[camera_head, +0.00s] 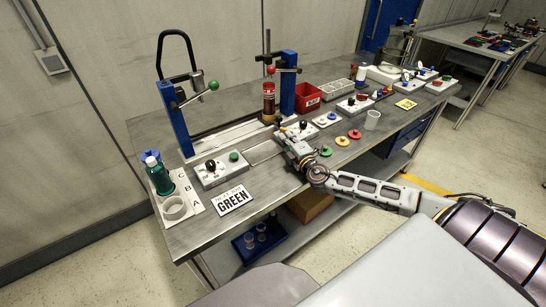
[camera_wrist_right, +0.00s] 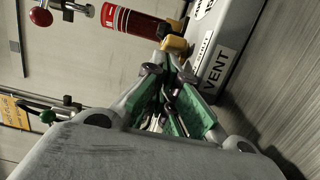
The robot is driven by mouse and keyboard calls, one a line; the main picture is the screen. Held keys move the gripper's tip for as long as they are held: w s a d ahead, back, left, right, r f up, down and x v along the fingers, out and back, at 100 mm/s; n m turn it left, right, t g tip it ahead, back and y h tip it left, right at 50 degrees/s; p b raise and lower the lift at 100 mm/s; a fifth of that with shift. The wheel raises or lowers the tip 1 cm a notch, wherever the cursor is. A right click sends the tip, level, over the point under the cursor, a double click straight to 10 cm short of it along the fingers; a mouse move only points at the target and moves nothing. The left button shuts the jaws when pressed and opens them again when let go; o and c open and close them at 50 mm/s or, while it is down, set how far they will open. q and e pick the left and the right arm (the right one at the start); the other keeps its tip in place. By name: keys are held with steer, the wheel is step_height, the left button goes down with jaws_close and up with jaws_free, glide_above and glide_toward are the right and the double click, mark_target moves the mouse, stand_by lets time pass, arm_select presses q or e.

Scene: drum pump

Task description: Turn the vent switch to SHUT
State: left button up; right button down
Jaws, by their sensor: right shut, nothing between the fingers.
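The white vent switch box (camera_head: 301,132) stands on the workbench with a black knob on top. In the right wrist view the box (camera_wrist_right: 232,45) lies at the upper right, with the word VENT on its side. Its knob and setting cannot be made out there. My right gripper (camera_head: 279,133) is at the left end of this box, low over the bench. In the right wrist view its fingers (camera_wrist_right: 168,72) are shut and empty, close beside the box. Whether they touch it cannot be told. My left gripper is not in view.
A red cylinder (camera_head: 269,97) stands just behind my right gripper, beside a blue post (camera_head: 288,85). Another switch box (camera_head: 220,170) and a GREEN sign (camera_head: 234,199) lie to the left. Coloured rings (camera_head: 342,141) lie to the right. A green bottle (camera_head: 159,178) stands at the left end.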

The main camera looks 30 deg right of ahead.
steer(key=shift+w+a+r+h+p, duration=0.15)
steer(key=shift+a+h+p, duration=0.35)
steer(key=shift+p, duration=0.5)
steer(key=shift+w+a+m+g+h+p, duration=0.25)
steer(key=shift+w+m+g+h+p, duration=0.1)
steer(key=shift+m+h+p, duration=0.55)
steer(key=shift+w+a+m+g+h+p, duration=0.25)
steer(key=shift+m+g+h+p, duration=0.1)
steer(key=shift+m+h+p, duration=0.55)
steer(key=shift+w+a+f+m+g+h+p, duration=0.2)
steer(key=shift+m+g+h, duration=0.25)
steer(key=shift+h, duration=0.4)
steer(key=shift+w+a+m+g+h+p, duration=0.1)
steer(key=shift+w+m+g+h+p, duration=0.25)
steer(key=shift+h, duration=0.5)
steer(key=shift+w+m+g+h, duration=0.15)
steer(key=shift+m+g+h, duration=0.35)
steer(key=shift+m+h, duration=0.15)
steer(key=shift+w+a+m+g+h, duration=0.15)
steer(key=shift+w+m+g+h, duration=0.15)
steer(key=shift+m+g+h, duration=0.45)
